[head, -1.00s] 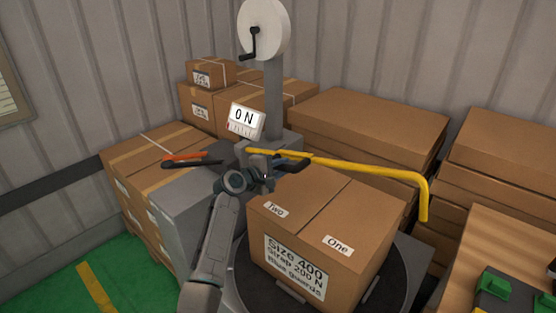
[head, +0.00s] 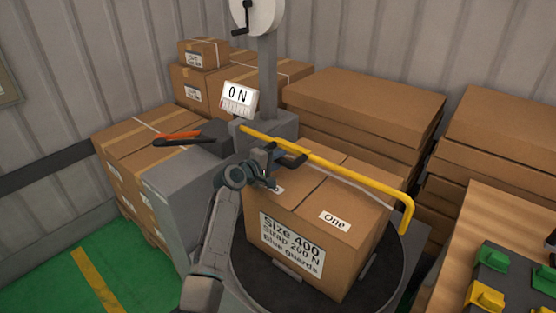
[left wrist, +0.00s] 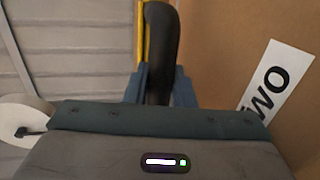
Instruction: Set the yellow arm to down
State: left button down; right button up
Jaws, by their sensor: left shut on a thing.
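The yellow arm (head: 340,170) runs from the grey column base out over the strapped box, sloping down to the right, with its bent end beside the box. A dark handle (head: 292,160) sits along its near side. My left gripper (head: 270,170) is shut on this handle, above the box's left part. In the left wrist view the dark handle (left wrist: 161,50) stands between my blue fingers (left wrist: 158,85), with a strip of the yellow arm (left wrist: 141,35) behind it. My right gripper is not in view.
The box (head: 305,235) labelled "One" stands on a dark round turntable (head: 390,270), close under the arm. A display (head: 238,98) reads "0 N". Stacked cartons (head: 365,110) fill the back. A wooden table (head: 485,225) with green and yellow pieces is at right.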

pick_arm(q)
jog(key=shift+f, duration=0.1)
jog(key=c, duration=1.3)
grip_release()
jog(key=shift+o, duration=0.2)
jog(key=shift+s, duration=0.1)
jog(key=shift+s+a, duration=0.2)
jog(key=shift+a, duration=0.05)
jog(key=v, duration=1)
jog(key=shift+b, duration=0.35)
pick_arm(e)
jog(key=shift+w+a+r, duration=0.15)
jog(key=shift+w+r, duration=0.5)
